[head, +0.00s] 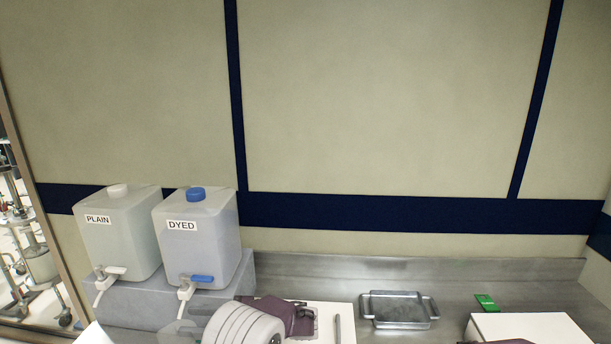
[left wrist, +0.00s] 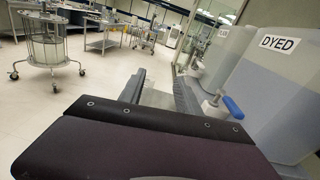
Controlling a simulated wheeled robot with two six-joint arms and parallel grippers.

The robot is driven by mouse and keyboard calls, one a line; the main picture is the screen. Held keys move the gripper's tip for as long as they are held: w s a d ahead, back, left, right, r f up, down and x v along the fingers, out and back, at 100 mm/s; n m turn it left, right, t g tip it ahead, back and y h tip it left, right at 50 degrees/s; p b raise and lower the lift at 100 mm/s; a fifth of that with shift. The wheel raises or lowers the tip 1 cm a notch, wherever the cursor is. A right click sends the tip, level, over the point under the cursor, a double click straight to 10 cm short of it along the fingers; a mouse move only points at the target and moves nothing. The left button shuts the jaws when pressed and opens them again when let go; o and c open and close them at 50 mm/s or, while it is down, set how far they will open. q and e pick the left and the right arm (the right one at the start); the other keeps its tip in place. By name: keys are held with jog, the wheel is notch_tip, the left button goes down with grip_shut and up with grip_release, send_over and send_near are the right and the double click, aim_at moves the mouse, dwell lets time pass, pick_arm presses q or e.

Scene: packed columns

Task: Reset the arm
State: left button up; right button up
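In the head view, my left wrist is low, in front of the containers and over the counter, and partly hides the gripper. Only a dark sliver at the bottom right edge of the head view may belong to my right gripper; its fingers are not visible.
The PLAIN container (head: 118,235) and the DYED container (head: 200,238) stand on a grey raised block (head: 150,312) at the left, taps facing me. A metal tray (head: 398,310) and a small green item (head: 486,302) lie on the steel counter (head: 455,290). The wall is close behind.

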pick_arm(q)
jog(key=s+a+r+n+g+h+b, duration=0.1)
jog(key=s+a+n+g+h+b, duration=0.15)
jog(key=s+a, duration=0.35)
jog(key=s+f+n+g+h+b, duration=0.1)
jog(key=s+f+n+g+h, duration=0.1)
jog(key=s+f+n+h, duration=0.5)
jog(key=s+d+f+n+t+h, duration=0.2)
jog(key=s+d+f+n+h, duration=0.1)
jog(key=s+d+f+h, duration=0.4)
jog(key=w+d+f+n+t+h, duration=0.1)
jog(key=w+d+f+n+t, duration=0.2)
jog(key=d+f+n, duration=0.1)
jog(key=shift+w+d+n+b, duration=0.15)
jog(key=shift+d+n+b, duration=0.15)
jog(key=shift+d+n, duration=0.5)
pick_arm(e)
jog(key=f, duration=0.2)
jog(key=w+f, duration=0.1)
jog(key=f, duration=0.1)
jog(key=shift+f, duration=0.3)
pick_arm(q)
jog(key=shift+d+m, duration=0.1)
jog(key=shift+m, duration=0.15)
pick_arm(e)
jog(key=shift+s, duration=0.2)
